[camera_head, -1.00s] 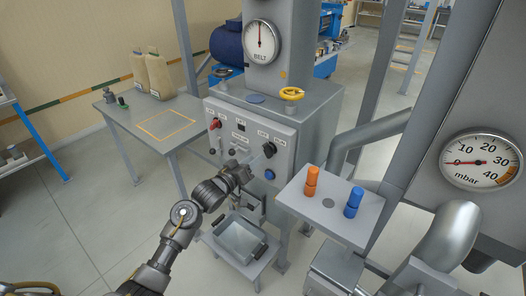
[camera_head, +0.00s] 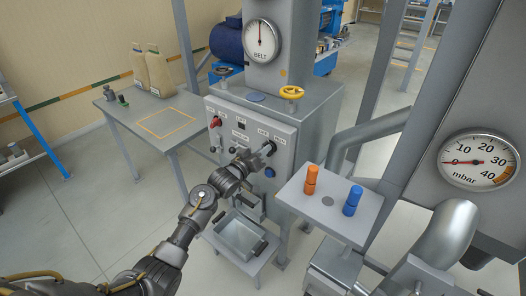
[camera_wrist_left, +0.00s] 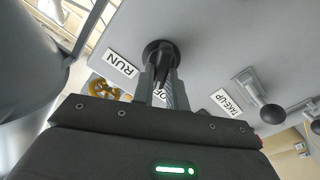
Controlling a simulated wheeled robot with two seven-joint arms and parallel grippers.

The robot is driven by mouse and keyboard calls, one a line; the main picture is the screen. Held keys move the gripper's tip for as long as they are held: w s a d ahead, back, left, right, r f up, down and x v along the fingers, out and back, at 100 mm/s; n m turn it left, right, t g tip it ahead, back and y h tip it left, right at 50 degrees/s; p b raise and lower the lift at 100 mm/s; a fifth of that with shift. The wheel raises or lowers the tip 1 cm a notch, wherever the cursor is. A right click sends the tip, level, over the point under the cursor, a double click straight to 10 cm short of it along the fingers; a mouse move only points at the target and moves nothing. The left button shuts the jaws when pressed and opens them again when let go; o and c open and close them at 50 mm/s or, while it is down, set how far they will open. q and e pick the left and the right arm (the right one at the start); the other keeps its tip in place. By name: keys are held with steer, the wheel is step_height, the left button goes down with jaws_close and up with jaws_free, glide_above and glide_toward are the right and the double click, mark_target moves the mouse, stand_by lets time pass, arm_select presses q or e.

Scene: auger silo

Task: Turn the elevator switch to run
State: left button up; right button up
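The elevator switch is a black rotary knob (camera_head: 270,147) at the upper right of the grey control panel (camera_head: 228,118). It also shows close up in the left wrist view (camera_wrist_left: 161,53). There its handle points down the picture toward a partly hidden OFF label (camera_wrist_left: 164,97), and the RUN label (camera_wrist_left: 120,64) lies to the left. My left gripper (camera_head: 265,154) is at the knob. In the wrist view its narrow fingers (camera_wrist_left: 163,88) stand apart on either side of the handle, with some label showing between them. Firm contact cannot be made out. My right gripper is not in view.
A take-up lever with a black ball (camera_wrist_left: 271,117) is beside the switch. A tray (camera_head: 238,238) stands below. A shelf with orange (camera_head: 311,181) and blue (camera_head: 352,201) handles is at right.

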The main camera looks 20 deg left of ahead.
arm_select(q)
steer(key=shift+m, duration=0.3)
jaws_close()
steer(key=shift+s+d+m+b, duration=0.15)
steer(key=shift+m+b, duration=0.45)
steer(key=shift+m, duration=2.2)
steer(key=shift+d+m+b, duration=0.25)
steer(key=shift+m+b, duration=0.3)
steer(key=shift+m, duration=2.25)
steer(key=o, duration=0.8)
jaws_free()
steer(key=shift+s, duration=0.1)
